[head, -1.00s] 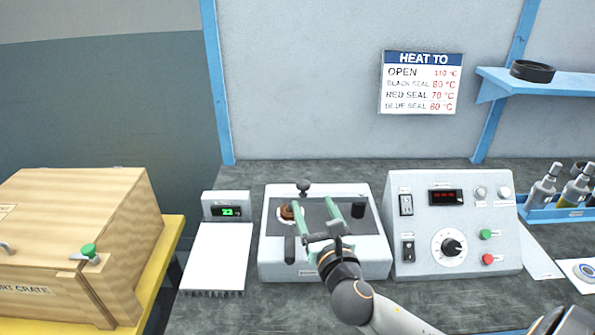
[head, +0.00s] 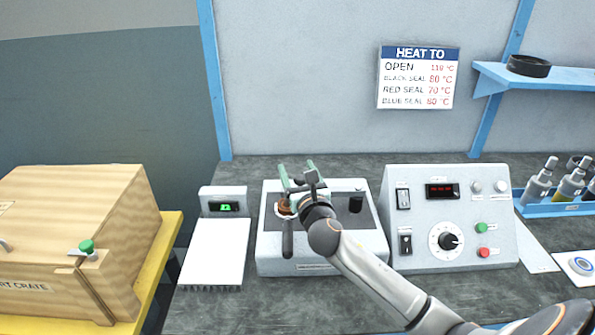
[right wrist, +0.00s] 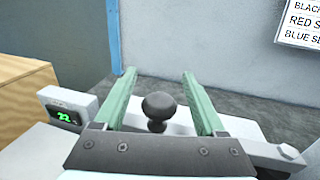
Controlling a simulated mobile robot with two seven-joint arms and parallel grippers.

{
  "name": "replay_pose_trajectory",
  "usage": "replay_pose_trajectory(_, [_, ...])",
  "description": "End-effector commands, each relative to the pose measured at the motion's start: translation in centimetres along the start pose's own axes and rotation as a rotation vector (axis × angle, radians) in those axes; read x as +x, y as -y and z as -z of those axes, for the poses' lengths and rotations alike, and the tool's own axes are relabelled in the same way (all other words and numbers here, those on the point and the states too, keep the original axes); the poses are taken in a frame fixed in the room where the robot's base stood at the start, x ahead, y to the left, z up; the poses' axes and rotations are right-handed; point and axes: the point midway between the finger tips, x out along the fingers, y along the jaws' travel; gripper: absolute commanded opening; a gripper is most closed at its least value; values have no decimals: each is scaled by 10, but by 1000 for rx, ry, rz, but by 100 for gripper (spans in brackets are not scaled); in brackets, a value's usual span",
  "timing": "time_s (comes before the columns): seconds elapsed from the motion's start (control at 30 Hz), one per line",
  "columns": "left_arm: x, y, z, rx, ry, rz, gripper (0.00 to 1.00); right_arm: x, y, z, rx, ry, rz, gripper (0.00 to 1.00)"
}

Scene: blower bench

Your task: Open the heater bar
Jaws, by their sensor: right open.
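The white bench heater unit (head: 345,250) stands in the middle of the bench, with a dark recessed top. A black ball knob (right wrist: 158,108) shows in the right wrist view, between the two green fingers of my open right gripper (right wrist: 160,95). The fingers are apart from the knob on both sides. In the head view, my right gripper (head: 297,168) reaches over the unit's rear left edge and hides the knob. A pale grey bar (right wrist: 262,152) shows at the lower right of the wrist view. My left gripper is out of view.
A copper-coloured round part (head: 284,207) and a dark lever (head: 287,240) are at the unit's left. A control box (head: 455,225) stands close right. A small display (head: 223,207) and white pad (head: 215,255) are left. A wooden crate (head: 70,230) is further left.

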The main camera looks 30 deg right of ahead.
Motion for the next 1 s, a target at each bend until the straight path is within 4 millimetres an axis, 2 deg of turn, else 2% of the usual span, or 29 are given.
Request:
replay_pose_trajectory(0.13, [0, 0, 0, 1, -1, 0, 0, 0, 0, 0, 0, 0, 0, 70])
replay_pose_trajectory(0.77, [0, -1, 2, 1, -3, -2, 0, 0, 0, 0, 0, -1, 0, 0])
replay_pose_trajectory(1.0, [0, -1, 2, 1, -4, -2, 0, -1, 0, 1, 0, -1, 0, 0])
